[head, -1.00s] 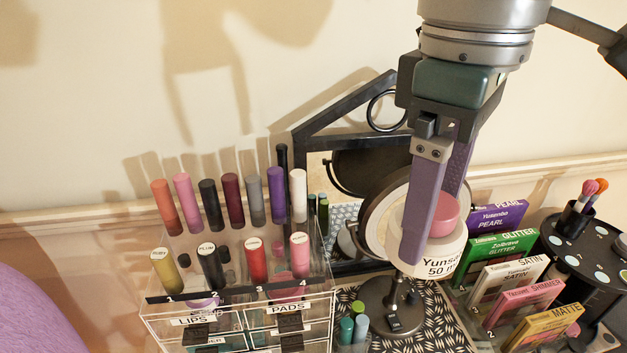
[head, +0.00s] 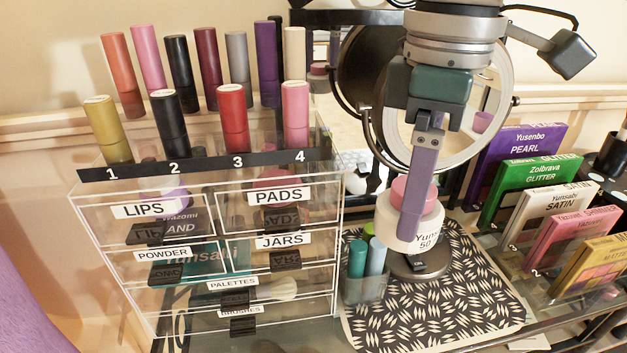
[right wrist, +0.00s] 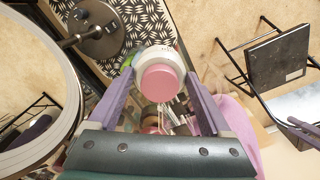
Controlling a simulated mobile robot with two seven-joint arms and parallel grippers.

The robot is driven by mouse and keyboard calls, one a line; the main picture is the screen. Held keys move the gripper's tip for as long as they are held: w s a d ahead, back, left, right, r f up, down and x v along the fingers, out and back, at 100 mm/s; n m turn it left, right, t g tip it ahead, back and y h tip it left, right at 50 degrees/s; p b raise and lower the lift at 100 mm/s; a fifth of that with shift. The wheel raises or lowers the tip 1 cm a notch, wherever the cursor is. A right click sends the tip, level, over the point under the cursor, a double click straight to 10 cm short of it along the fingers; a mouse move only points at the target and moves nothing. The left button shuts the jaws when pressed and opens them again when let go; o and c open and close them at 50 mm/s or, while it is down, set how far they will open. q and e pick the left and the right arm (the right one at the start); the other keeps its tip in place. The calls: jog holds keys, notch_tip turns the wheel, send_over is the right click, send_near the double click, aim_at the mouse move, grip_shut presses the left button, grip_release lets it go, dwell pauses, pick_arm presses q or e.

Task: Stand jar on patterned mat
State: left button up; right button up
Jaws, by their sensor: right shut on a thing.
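The jar (head: 431,222) is white with a pink lid and a printed label. My right gripper (head: 412,230) is shut on it and holds it upright in the head view. The wrist view shows the jar (right wrist: 161,82) lid-on between the two purple fingers (right wrist: 160,90). The patterned mat (head: 440,310) is black and white and lies on a glass surface. In the head view the jar overlaps the mirror's base at the mat's back part; I cannot tell its height above the mat. My left gripper is not in view.
A round mirror (head: 502,95) on a dark base (head: 418,266) stands on the mat. A clear drawer organizer (head: 215,190) with lipsticks is left. A small cup of tubes (head: 366,285) sits at the mat's left edge. Palettes (head: 550,215) stand at right. The mat's front is clear.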

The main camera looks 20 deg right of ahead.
notch_tip(320, 180, down, 12)
jog(key=b, duration=0.2)
jog(key=shift+r, duration=0.25)
jog(key=shift+f, duration=0.6)
